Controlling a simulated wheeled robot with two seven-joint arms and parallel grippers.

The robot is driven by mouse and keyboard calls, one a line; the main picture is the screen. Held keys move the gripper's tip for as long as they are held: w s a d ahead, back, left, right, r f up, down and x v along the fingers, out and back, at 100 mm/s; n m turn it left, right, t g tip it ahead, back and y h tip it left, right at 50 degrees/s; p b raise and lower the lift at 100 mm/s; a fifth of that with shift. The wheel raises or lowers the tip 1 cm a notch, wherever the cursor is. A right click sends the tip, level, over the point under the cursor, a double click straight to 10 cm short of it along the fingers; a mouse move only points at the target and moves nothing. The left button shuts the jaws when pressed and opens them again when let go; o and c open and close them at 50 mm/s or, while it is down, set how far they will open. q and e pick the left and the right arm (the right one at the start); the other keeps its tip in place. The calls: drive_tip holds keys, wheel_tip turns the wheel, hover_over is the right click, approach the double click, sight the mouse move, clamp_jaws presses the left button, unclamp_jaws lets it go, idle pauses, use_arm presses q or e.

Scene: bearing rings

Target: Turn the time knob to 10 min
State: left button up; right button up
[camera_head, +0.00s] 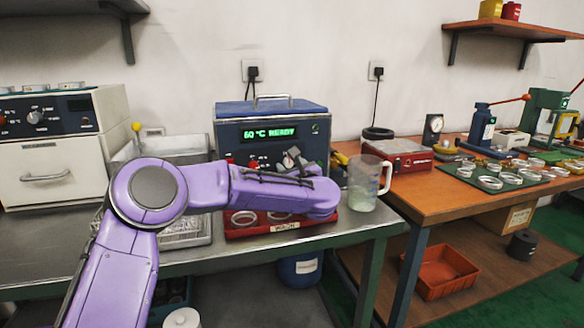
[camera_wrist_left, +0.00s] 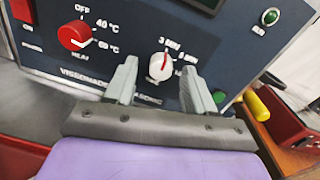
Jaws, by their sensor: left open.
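The blue-lidded washing machine (camera_head: 270,130) stands on the metal bench, its green display reading "60 °C READY". The time knob (camera_wrist_left: 160,67) is white with a red mark, on the dark front panel in the left wrist view. Labels reading 3 min and 5 min are beside it; a 10 min label is not legible. The red mark runs roughly upright; its exact setting is hard to read. My left gripper (camera_wrist_left: 159,88) is open, its two grey fingers on either side of the knob, contact not clear. In the head view my left gripper (camera_head: 292,159) is at the panel.
A red heat knob (camera_wrist_left: 75,35) is left of the time knob, and a green lamp (camera_wrist_left: 270,17) is upper right. A red tray (camera_head: 285,227) with rings lies below my arm. A clear jug (camera_head: 363,190) stands close to the right of my arm.

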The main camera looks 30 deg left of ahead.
use_arm(q)
drive_tip(key=shift+w+a, duration=0.15)
clamp_jaws()
drive_tip(key=m+p, duration=0.1)
drive_tip(key=m, duration=0.4)
drive_tip(key=shift+r, duration=0.1)
drive_tip(key=m+p, duration=0.2)
drive_tip(key=m, duration=0.2)
drive_tip(key=shift+m+t+p, duration=0.3)
drive_tip(key=shift+p, duration=0.1)
drive_tip(key=m+p, duration=0.4)
drive_tip(key=m, duration=0.2)
drive_tip(key=shift+m+p, duration=1.5)
drive_tip(key=shift+m, duration=1.1)
